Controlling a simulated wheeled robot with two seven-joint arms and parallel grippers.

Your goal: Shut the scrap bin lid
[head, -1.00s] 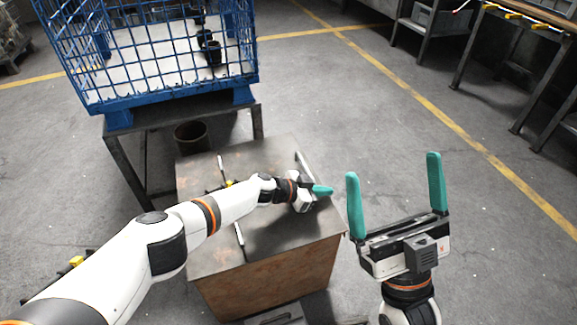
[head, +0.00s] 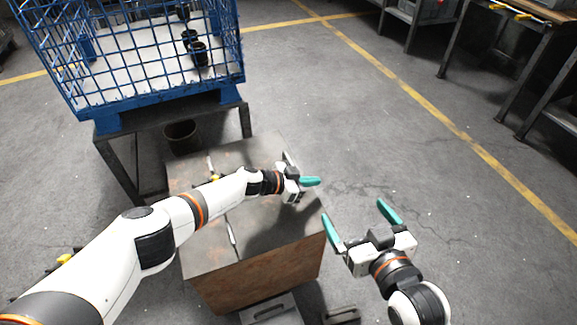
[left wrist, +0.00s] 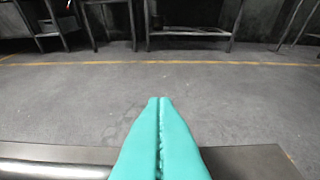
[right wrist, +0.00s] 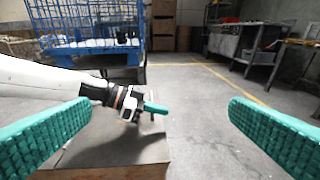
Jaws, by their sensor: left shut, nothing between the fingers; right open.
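The scrap bin (head: 262,268) is a rusty brown metal box in the middle of the head view. Its flat grey lid (head: 270,230) lies over the top and looks down, though my left arm hides part of it. My left gripper (head: 311,181) is shut and empty, above the lid near its right edge, beside a bar handle (head: 290,160). I cannot tell whether it touches. The shut fingertips also show in the left wrist view (left wrist: 160,105), pointing past the lid edge. My right gripper (head: 360,225) is open and empty, right of the bin. The right wrist view shows the lid (right wrist: 125,150).
A blue wire cage (head: 160,60) with black cups (head: 198,54) stands on a dark metal stand (head: 125,165) behind the bin. A dark bucket (head: 182,137) is between them. Workbenches (head: 520,40) stand at the far right.

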